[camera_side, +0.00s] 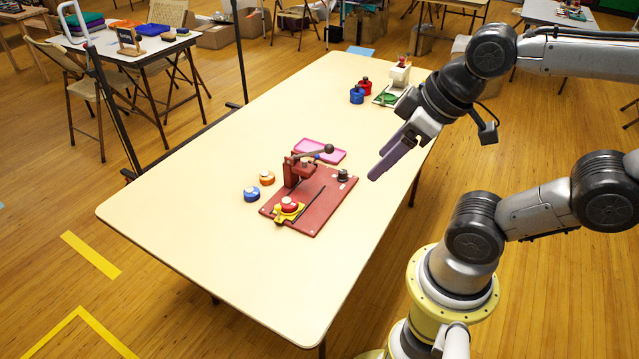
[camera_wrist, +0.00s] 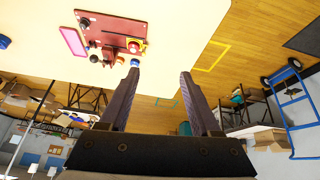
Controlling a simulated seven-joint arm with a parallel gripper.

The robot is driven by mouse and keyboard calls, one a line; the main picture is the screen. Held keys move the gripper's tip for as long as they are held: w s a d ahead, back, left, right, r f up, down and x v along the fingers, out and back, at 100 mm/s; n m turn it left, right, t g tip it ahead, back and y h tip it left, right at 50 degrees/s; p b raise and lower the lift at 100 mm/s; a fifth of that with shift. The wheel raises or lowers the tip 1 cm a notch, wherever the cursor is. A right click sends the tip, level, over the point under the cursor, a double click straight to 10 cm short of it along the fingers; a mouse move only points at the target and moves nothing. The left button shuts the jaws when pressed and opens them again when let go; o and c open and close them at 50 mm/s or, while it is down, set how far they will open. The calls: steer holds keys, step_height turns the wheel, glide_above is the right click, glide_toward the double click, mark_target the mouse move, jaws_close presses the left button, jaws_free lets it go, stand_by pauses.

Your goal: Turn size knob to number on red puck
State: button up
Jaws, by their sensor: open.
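A red press board (camera_side: 318,205) lies on the table, with a red lever press (camera_side: 297,172) at its back edge. A small black knob (camera_side: 342,175) sits at the board's back right corner; it also shows in the wrist view (camera_wrist: 84,23). Its setting is too small to read. A red puck (camera_side: 289,203) with a whitish top sits in a yellow holder (camera_side: 283,215) at the board's front left; any number on it is unreadable. My gripper (camera_side: 383,163) is open and empty, above the table to the right of the knob, apart from everything. Its two fingers (camera_wrist: 160,72) are spread in the wrist view.
A blue puck (camera_side: 251,194) and an orange puck (camera_side: 267,178) stand left of the board. A pink tray (camera_side: 320,151) lies behind it. Red and blue containers (camera_side: 357,95) and a pale device (camera_side: 400,74) stand at the far end. The near table is clear.

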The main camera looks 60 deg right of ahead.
steer(key=w+d+r+n+h, duration=0.1)
steer(key=w+d+r+n, duration=0.15)
steer(key=w, duration=0.45)
steer(key=w+d+r+n, duration=0.1)
steer(key=w+d+r, duration=0.1)
steer(key=w+d, duration=0.35)
steer(key=m+g, duration=0.3)
steer(key=g, duration=0.3)
glide_above(343, 171)
step_height(343, 171, down, 21)
steer(key=shift+y, duration=0.4)
step_height(343, 171, down, 14)
steer(key=shift+a+r, duration=0.1)
steer(key=shift+r, duration=0.1)
jaws_close()
